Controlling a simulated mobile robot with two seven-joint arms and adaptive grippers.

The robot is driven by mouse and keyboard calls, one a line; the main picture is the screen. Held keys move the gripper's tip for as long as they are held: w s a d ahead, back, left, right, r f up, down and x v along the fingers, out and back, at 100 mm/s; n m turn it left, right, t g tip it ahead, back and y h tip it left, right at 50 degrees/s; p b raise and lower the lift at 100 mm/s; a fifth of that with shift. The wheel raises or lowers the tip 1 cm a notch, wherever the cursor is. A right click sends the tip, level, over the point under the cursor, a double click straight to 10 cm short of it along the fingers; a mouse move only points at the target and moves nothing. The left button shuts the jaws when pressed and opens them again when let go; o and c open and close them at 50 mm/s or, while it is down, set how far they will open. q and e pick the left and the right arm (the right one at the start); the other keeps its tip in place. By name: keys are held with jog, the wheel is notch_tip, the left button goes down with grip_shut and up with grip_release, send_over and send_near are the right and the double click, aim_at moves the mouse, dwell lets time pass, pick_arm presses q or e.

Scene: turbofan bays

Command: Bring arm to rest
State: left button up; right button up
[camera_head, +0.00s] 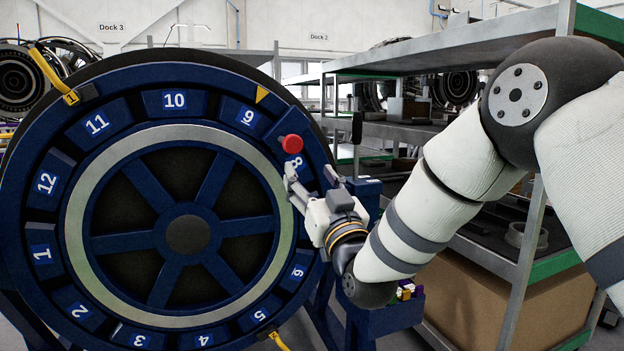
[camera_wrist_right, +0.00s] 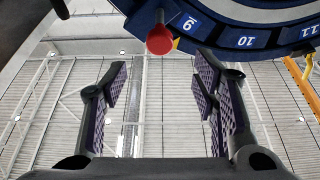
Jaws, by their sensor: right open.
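My right arm (camera_head: 432,210) reaches in from the right in the head view. Its gripper (camera_head: 312,176) is in front of the right side of a large blue numbered wheel (camera_head: 186,235), close to the number 8. The gripper is open, with nothing between its fingers, and in the right wrist view (camera_wrist_right: 160,85) the fingers stand well apart. A red round knob (camera_head: 291,144) sits by the 8, just above the fingertips; it also shows in the wrist view (camera_wrist_right: 160,39), beyond the fingers and apart from them. My left gripper is not in view.
A metal shelf rack (camera_head: 455,45) with green edges stands right behind my arm. A cardboard box (camera_head: 480,295) is on its lower level. A blue bin (camera_head: 400,312) with small coloured items is below my wrist. Yellow straps (camera_head: 50,75) lie at the wheel's rim.

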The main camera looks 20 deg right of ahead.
jog(key=shift+s, duration=0.2)
